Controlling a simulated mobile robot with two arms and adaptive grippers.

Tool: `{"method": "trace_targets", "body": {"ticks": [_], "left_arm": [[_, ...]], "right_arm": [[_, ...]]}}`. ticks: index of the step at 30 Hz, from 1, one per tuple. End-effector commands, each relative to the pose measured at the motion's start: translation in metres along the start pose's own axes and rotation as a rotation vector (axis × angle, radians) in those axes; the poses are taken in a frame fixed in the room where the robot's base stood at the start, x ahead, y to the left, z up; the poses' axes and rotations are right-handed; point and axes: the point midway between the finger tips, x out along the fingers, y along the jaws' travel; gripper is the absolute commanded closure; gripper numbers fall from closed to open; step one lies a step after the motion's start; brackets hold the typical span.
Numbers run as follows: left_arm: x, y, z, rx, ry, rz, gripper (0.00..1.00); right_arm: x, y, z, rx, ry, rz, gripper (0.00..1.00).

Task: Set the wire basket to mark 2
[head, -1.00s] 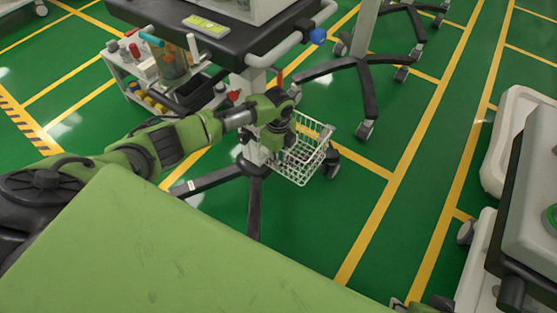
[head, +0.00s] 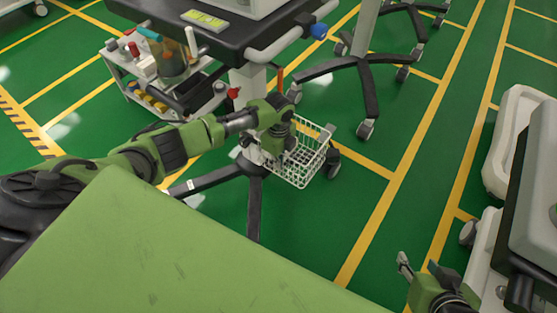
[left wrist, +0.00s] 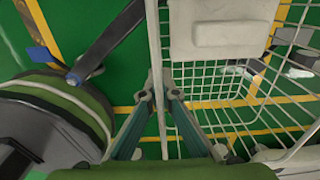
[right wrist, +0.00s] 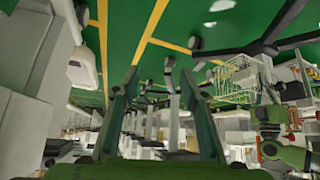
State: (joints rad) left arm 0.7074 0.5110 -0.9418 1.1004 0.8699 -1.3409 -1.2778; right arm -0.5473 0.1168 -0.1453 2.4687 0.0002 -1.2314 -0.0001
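The white wire basket (head: 309,165) is low beside the cart's pole, above the wheeled base in the head view. It also fills the right of the left wrist view (left wrist: 235,95), with a pale plate on it. My left gripper (head: 287,157) reaches down at the basket's left side. In the left wrist view its fingers (left wrist: 158,78) close together on the basket's white rim bar. My right gripper (head: 418,268) is at the lower right of the head view, open and empty in the right wrist view (right wrist: 158,75). I cannot make out a mark 2.
Another wheeled stand (head: 365,80) is behind. A grey-white unit (head: 525,200) stands at the right. The green floor between is clear.

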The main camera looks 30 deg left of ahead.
Motion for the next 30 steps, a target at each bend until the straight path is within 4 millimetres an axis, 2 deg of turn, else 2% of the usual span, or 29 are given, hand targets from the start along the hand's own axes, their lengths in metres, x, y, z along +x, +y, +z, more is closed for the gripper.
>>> {"method": "trace_targets", "body": {"ticks": [1, 4, 9, 20, 22, 23, 30], "left_arm": [[0.009, 0.001, -0.001, 0.000, 0.001, 0.002, 1.00], [0.016, 0.002, -0.001, 0.001, 0.001, 0.002, 1.00], [0.023, 0.002, -0.001, 0.002, 0.000, 0.003, 1.00], [0.023, 0.002, -0.001, 0.002, 0.000, 0.003, 1.00], [0.023, 0.002, -0.001, 0.002, 0.000, 0.003, 0.85], [0.023, 0.002, -0.001, 0.002, 0.000, 0.003, 0.81], [0.022, 0.001, -0.001, 0.001, 0.000, 0.001, 0.81]], "right_arm": [[0.004, -0.002, -0.010, -0.001, 0.049, -0.003, 0.60], [0.006, -0.004, -0.032, -0.003, 0.140, -0.008, 0.60], [0.005, -0.007, -0.056, -0.004, 0.236, -0.013, 0.60], [0.003, -0.007, -0.061, -0.005, 0.256, -0.014, 0.60], [0.003, -0.007, -0.061, -0.005, 0.256, -0.014, 0.60], [0.003, -0.007, -0.061, -0.005, 0.256, -0.014, 0.60], [0.003, -0.007, -0.061, -0.005, 0.255, -0.013, 0.60]]}}
